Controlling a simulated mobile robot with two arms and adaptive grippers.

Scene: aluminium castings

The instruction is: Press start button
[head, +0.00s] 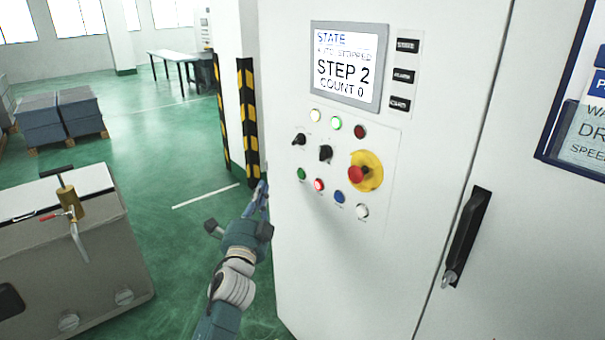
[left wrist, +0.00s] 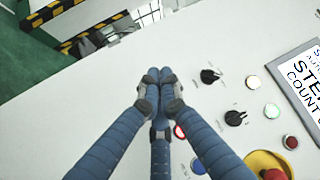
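The control panel (head: 375,130) is on a white cabinet front. Its green push button (head: 301,174) sits at the left of the lower button row, next to a red lit button (head: 319,184). My left gripper (head: 263,188) is just left of the cabinet's edge in the head view, apart from the green button. In the left wrist view my left gripper's fingers (left wrist: 159,76) are together and empty. They cover the place beside the red button (left wrist: 180,131), so the green button is hidden there. The screen (head: 345,66) reads "STEP 2" and "COUNT 0". My right gripper is out of view.
A red emergency stop on a yellow base (head: 365,172), a blue button (head: 338,197), a white button (head: 362,211) and black rotary switches (head: 325,153) are nearby. A black door handle (head: 467,235) sticks out at right. Striped posts (head: 248,120) stand behind my left arm.

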